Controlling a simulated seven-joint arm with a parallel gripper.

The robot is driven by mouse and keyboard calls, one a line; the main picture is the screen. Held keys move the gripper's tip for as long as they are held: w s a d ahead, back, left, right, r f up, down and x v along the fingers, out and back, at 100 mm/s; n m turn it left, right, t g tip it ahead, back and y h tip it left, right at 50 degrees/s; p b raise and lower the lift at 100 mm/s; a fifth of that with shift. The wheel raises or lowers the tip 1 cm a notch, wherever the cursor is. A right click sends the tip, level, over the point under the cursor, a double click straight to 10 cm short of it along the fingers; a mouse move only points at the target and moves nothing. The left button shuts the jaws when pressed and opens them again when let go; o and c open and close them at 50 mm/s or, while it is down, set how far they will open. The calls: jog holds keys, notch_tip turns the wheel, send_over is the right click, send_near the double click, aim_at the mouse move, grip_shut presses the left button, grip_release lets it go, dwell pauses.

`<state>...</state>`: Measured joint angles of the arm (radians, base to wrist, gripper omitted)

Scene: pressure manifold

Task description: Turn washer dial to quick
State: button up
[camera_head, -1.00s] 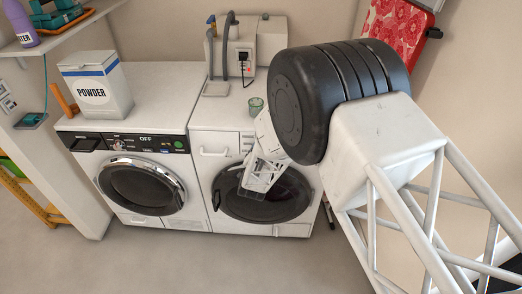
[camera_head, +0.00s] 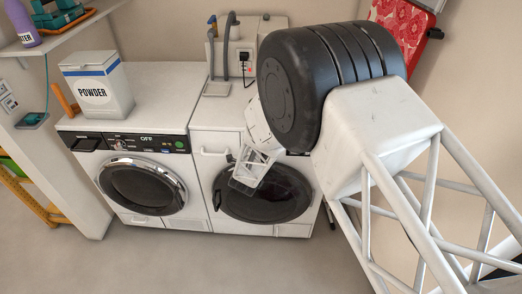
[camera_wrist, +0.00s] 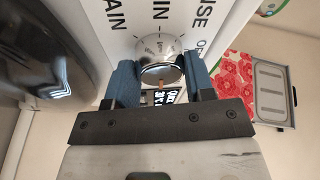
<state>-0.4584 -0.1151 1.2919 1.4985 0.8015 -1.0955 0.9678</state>
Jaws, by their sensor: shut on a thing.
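In the wrist view my gripper (camera_wrist: 160,76) has one blue finger on each side of a shiny round silver dial (camera_wrist: 160,55), shut on it. Short tick marks and the label fragments "AIN", "IN", "NSE" and "OF" stand around the dial on a white panel (camera_wrist: 130,14). A small orange-brown mark shows at the dial's lower edge; I cannot tell which label the dial points to.
A left-hand machine (camera_head: 150,215) with an "OFF" display stands beside it, a powder box (camera_head: 97,95) on top. A grey box with hoses (camera_head: 268,40) stands behind. A red flowered item (camera_head: 400,18) is at upper right. The floor in front is clear.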

jog(key=shift+m, duration=0.3)
jog(key=o, duration=0.9)
jog(key=shift+s, duration=0.1)
jog(key=shift+v, duration=3.8)
jog(key=shift+r, duration=0.15)
